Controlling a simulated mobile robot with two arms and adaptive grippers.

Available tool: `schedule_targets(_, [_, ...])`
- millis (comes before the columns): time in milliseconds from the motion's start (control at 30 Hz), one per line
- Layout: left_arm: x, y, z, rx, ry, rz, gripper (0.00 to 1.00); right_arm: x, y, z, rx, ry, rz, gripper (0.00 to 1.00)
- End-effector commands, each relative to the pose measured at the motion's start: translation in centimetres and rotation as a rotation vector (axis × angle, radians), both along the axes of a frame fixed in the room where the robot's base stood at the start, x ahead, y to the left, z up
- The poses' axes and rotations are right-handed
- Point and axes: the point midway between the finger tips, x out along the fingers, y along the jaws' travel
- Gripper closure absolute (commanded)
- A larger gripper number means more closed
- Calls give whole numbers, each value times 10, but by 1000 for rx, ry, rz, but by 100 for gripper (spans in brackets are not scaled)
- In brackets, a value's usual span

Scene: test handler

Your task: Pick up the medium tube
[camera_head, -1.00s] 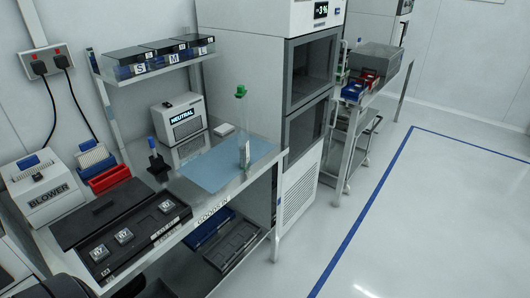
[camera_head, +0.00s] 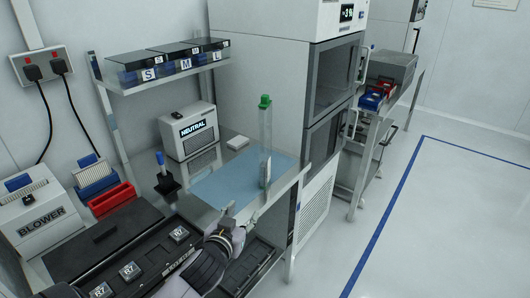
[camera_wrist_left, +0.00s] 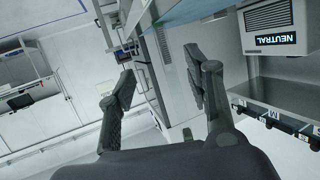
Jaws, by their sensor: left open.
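The shelf above the bench holds three dark-lidded bins marked S, M and L; the M bin (camera_head: 180,58) is in the middle. I cannot make out single tubes inside it. My left gripper (camera_head: 242,212) is low at the bench's front edge, in front of the mat and apart from the tube. In the left wrist view its fingers (camera_wrist_left: 160,80) are spread and empty. My right gripper is not in view.
A NEUTRAL box (camera_head: 188,130) stands behind the mat. The BLOWER unit (camera_head: 38,212), a red rack (camera_head: 112,199) and a pen-like item in a black holder (camera_head: 163,172) are at left. A tall cabinet (camera_head: 255,60) borders the bench at right. Open floor lies beyond.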

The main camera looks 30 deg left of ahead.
Motion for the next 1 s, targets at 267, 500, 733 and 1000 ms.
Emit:
schedule_targets(267, [38, 27, 66, 21, -265, -39, 53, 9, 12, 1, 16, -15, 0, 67])
schedule_targets(500, [69, 36, 78, 24, -302, -50, 53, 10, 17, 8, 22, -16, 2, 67])
schedule_targets(733, [114, 47, 77, 23, -301, -50, 53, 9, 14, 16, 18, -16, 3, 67])
schedule_targets(1000, [153, 57, 75, 23, -298, -50, 53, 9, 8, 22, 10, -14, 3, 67])
